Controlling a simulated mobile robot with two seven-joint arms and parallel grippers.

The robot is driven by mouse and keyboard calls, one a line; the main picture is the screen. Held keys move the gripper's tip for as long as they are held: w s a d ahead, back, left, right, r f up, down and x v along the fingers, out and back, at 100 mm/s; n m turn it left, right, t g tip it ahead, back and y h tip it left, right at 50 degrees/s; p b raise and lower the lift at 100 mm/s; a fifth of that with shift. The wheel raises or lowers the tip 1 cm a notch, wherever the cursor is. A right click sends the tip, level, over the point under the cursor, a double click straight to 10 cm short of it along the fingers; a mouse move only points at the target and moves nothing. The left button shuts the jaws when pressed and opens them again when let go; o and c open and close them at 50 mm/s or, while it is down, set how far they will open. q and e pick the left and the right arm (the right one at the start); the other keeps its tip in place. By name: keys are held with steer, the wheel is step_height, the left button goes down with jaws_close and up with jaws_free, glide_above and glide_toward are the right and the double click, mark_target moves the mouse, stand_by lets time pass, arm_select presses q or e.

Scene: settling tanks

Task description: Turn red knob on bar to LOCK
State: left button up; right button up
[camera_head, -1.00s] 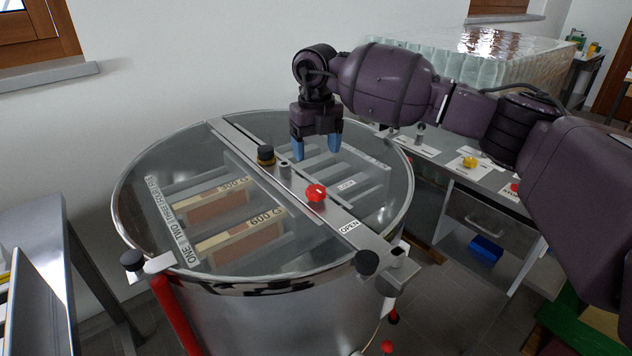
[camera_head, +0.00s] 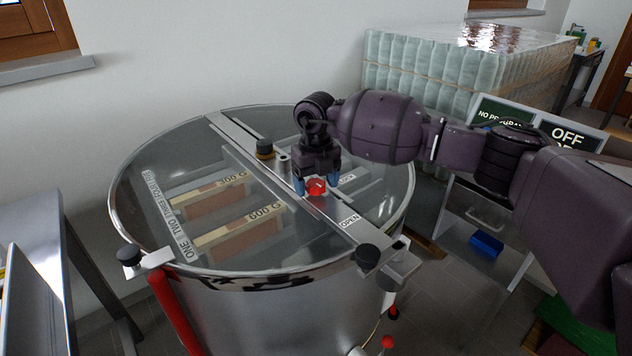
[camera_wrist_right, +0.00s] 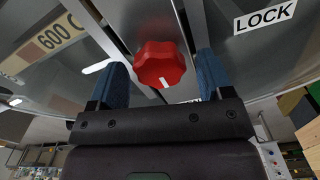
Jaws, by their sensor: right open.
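The red knob (camera_head: 316,187) sits on the metal bar (camera_head: 336,224) that crosses the round tank's clear lid. In the right wrist view the lobed red knob (camera_wrist_right: 160,65) has a white mark pointing toward the bottom of the picture. The LOCK label (camera_wrist_right: 265,18) is at the upper right there. My left gripper is not in view.
The steel tank (camera_head: 275,310) has black clamp knobs at its rim (camera_head: 368,256). A black and brass knob (camera_head: 264,148) stands farther back on the bar. A metal table (camera_head: 35,225) is at left. Wrapped pallet goods (camera_head: 410,65) stand behind my right arm.

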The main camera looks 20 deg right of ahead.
steer(key=c, duration=0.9)
